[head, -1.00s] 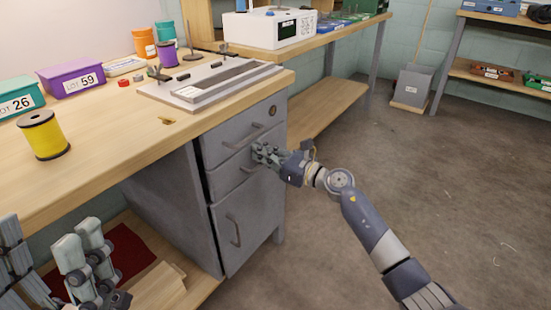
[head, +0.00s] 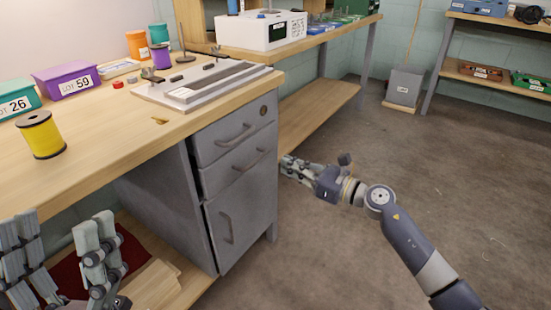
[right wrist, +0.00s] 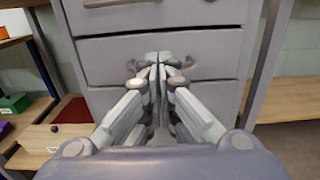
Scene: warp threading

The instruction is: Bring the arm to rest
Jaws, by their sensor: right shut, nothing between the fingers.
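My right gripper (head: 288,165) is shut and empty. In the head view it is in the air just right of the grey drawer cabinet (head: 239,150), apart from its handles. In the right wrist view the fingertips (right wrist: 157,60) meet in front of the cabinet's drawer fronts (right wrist: 105,63) and partly hide a handle. My left gripper (head: 60,228) is at the lower left of the head view, its fingers spread apart with nothing seen between them. Part of it is cut off by the picture's edge.
The workbench (head: 95,142) holds a yellow spool (head: 41,135), a purple bin (head: 66,80), a teal bin (head: 15,98) and a grey threading board (head: 205,85). A second bench (head: 345,32) stands behind. The floor (head: 400,155) to the right is clear around my right arm.

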